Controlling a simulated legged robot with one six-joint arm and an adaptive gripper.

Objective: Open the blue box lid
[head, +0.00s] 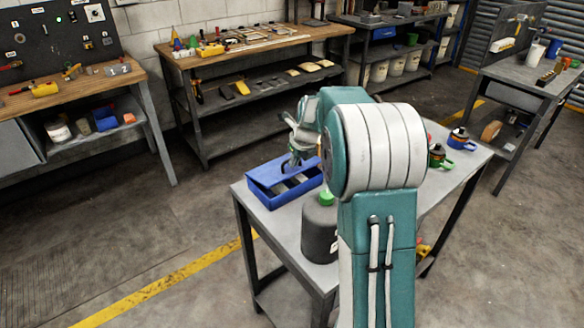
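The blue box (264,196) sits on the left end of the grey metal table (284,226). Dark and light grey patches show within its blue outline; I cannot tell whether they are its inside or things on it. I cannot make out how its lid stands. My gripper (292,164) is low over the back part of the box and points down. It overlaps the box in the picture, and contact cannot be made out. Its fingers are small and partly merged with the box, so their opening is unclear.
A dark grey canister with a green cap (320,232) stands in front of the box. Dark bottles with coloured parts (460,140) stand at the table's far right. My arm hides the table's middle. Workbenches with tools (232,46) line the wall behind; the floor at left is clear.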

